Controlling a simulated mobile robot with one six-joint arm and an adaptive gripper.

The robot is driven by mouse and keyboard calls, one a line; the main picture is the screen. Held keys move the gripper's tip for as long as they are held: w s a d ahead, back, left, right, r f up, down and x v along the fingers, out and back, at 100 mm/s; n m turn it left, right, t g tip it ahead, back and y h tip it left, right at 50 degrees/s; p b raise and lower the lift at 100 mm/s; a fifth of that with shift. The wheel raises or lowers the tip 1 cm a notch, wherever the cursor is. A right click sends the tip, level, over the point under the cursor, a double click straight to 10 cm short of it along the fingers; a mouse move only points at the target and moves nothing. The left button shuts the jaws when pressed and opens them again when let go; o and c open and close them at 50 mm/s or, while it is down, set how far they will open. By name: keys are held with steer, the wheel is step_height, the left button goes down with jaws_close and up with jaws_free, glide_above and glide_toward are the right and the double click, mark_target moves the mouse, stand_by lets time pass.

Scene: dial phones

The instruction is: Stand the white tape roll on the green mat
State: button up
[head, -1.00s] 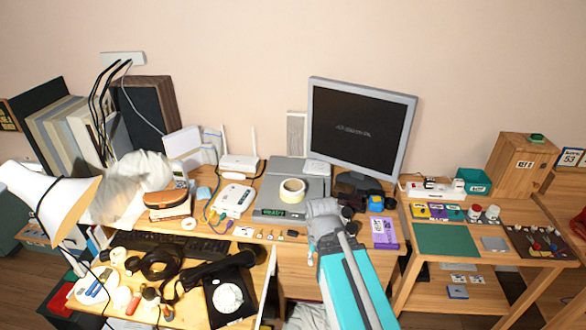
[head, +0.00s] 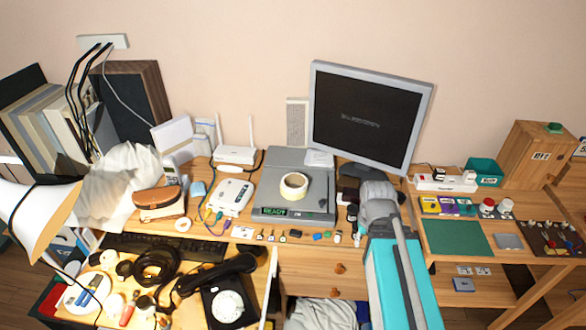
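The white tape roll (head: 291,195) lies flat, hole upward, on a flat grey device with a green "READY" display on the desk. The green mat (head: 457,238) lies bare on the lower wooden side table at the right. My arm reaches in from the bottom right, and its grey wrist end is over the desk's right part, right of the tape roll and apart from it. My gripper's fingers are hidden or too unclear behind the wrist to tell their state.
Small items line the desk's front edge. A black dial phone (head: 228,306) stands front left.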

step_height(320, 180, up, 4)
steer(key=n+p, duration=0.4)
steer(key=n, duration=1.4)
glide_above(293, 189)
steer(key=shift+w+d+f, duration=0.1)
steer(key=shift+w, duration=0.05)
steer(key=shift+f+b, duration=0.2)
steer(key=shift+b, duration=0.1)
step_height(293, 189, down, 9)
steer(key=b, duration=0.8)
steer(key=shift+r+b, duration=0.15)
steer(key=shift+b, duration=0.2)
jaws_close()
